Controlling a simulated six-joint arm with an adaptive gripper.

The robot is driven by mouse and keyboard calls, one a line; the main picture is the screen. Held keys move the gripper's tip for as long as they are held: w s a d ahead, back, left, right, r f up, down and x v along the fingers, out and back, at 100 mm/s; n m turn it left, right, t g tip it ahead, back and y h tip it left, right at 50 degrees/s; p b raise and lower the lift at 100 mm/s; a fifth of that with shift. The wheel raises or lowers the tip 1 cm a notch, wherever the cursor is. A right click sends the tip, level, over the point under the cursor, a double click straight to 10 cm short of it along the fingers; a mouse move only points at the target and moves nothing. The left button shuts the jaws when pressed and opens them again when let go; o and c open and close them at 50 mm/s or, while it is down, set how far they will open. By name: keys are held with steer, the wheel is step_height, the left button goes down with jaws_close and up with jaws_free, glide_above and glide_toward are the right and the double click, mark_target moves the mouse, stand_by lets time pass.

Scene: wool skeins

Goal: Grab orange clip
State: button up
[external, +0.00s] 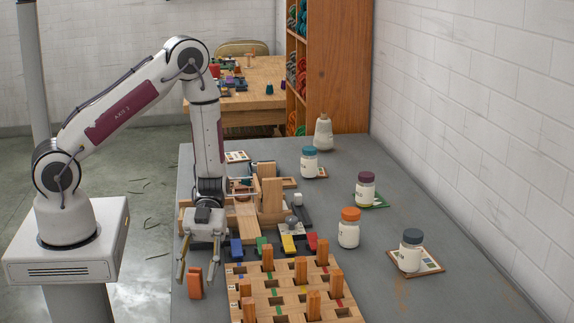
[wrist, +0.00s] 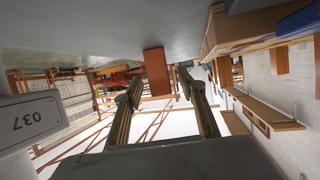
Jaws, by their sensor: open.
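The orange clip (external: 195,283) stands upright on the grey table, near its left edge, in the external view. In the wrist view the orange clip (wrist: 156,73) shows just beyond and between the fingertips. My gripper (external: 199,272) is open, with its fingers pointing down and spread near the clip. In the wrist view my gripper (wrist: 158,82) has a gap between its fingers, and nothing is seen held in it. I cannot tell whether either finger touches the clip.
A wooden slotted board (external: 293,290) with upright pegs lies right of the clip. Blue (external: 236,248), green, yellow (external: 288,244) and red clips sit behind it by a wooden rack. A white jar with an orange lid (external: 349,228) and several other jars stand farther right.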

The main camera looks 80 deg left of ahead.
mark_target(200, 292)
steer(key=shift+x, duration=1.55)
steer(key=shift+f, duration=0.15)
steer(key=shift+c, duration=0.3)
steer(key=c, duration=1)
